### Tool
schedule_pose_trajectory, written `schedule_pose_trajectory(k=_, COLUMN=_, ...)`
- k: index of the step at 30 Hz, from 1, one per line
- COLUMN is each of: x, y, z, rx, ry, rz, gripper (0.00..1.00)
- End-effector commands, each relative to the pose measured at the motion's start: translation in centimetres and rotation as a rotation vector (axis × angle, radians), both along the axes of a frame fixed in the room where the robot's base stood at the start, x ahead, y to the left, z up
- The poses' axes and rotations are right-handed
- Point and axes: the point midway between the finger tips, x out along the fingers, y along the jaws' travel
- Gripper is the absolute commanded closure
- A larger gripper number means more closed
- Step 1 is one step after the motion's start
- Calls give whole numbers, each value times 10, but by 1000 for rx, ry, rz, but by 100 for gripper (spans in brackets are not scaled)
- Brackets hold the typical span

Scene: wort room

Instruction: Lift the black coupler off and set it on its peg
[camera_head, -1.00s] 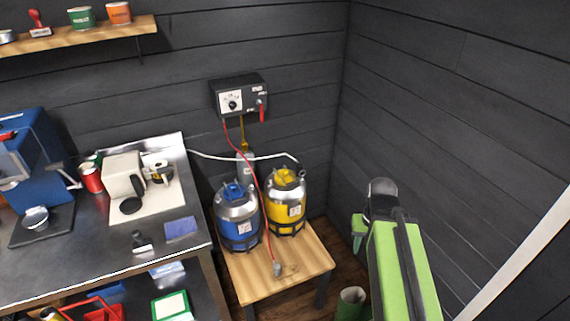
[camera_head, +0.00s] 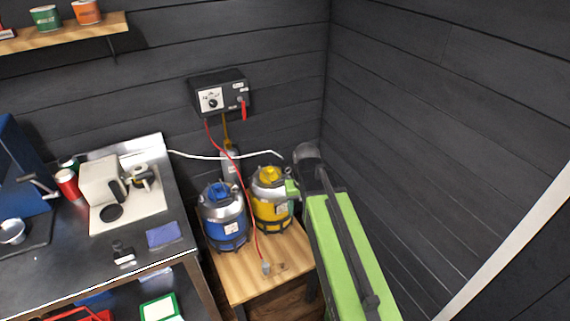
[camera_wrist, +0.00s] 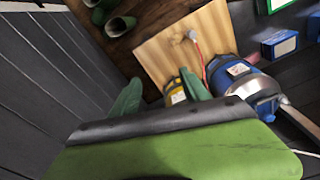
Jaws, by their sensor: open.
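I cannot clearly make out the black coupler in any view. One green fingertip shows beside the right of the yellow keg's top in the head view, and the wrist view has part of the yellow keg (camera_wrist: 175,93) just beyond the fingers. I cannot tell which peg is the coupler's.
A blue keg (camera_head: 223,222) stands left of the yellow one. A red line hangs from the wall box (camera_head: 220,92) to a grey fitting (camera_head: 265,267) on the wooden table (camera_head: 240,286). A dark counter (camera_head: 150,262) is at left. The plank wall is close on the right.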

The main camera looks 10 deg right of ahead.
Motion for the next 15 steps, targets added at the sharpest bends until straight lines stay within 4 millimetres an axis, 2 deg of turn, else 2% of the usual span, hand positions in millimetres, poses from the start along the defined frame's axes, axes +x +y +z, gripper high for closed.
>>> schedule_pose_trajectory(k=1, x=51, y=2, z=20, rx=2, ry=-40, rz=7, gripper=46)
schedule_pose_trajectory(k=3, x=108, y=2, z=35, rx=5, ry=-104, rz=13, gripper=46)
schedule_pose_trajectory(k=6, x=180, y=2, z=55, rx=8, ry=-188, rz=22, gripper=46)
schedule_pose_trajectory(k=9, x=233, y=1, z=69, rx=8, ry=-254, rz=28, gripper=46)
schedule_pose_trajectory(k=10, x=244, y=1, z=72, rx=9, ry=-268, rz=29, gripper=46)
schedule_pose_trajectory(k=12, x=262, y=1, z=77, rx=8, ry=-294, rz=31, gripper=46)
schedule_pose_trajectory(k=15, x=273, y=1, z=79, rx=8, ry=-312, rz=33, gripper=46)
